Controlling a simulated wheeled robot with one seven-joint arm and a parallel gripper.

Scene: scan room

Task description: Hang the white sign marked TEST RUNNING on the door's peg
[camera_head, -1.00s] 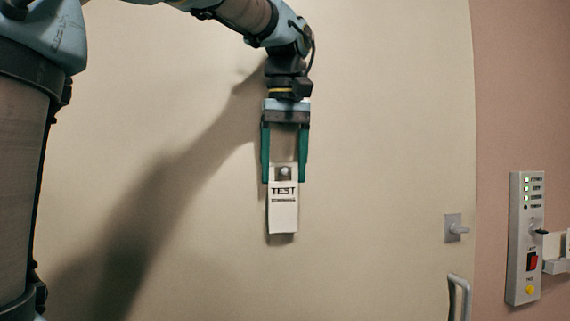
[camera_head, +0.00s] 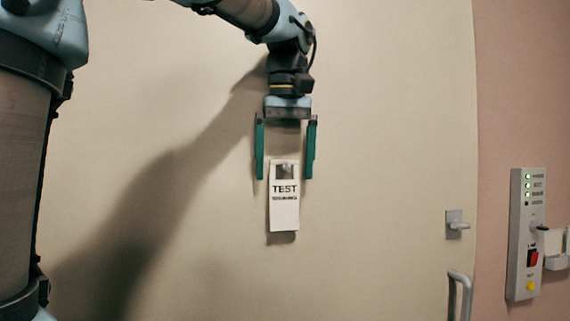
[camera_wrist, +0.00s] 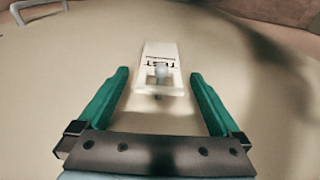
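The white sign (camera_head: 284,213), with TEST in large letters and a smaller line too blurred to read, hangs against the door (camera_head: 380,150). The peg (camera_head: 285,168) shows as a small knob within the cutout at the sign's top. My gripper (camera_head: 285,178) is open, its green fingers apart on either side of the sign's upper end and touching neither edge. In the wrist view, the sign (camera_wrist: 158,58) sits between and beyond the open fingertips, with the peg (camera_wrist: 161,72) through its cutout.
A grey control panel (camera_head: 527,235) with green lights, a red switch and a yellow button is on the pink wall at right. A door latch (camera_head: 457,226) and a handle (camera_head: 461,292) stick out at the door's right side. The door face around the sign is clear.

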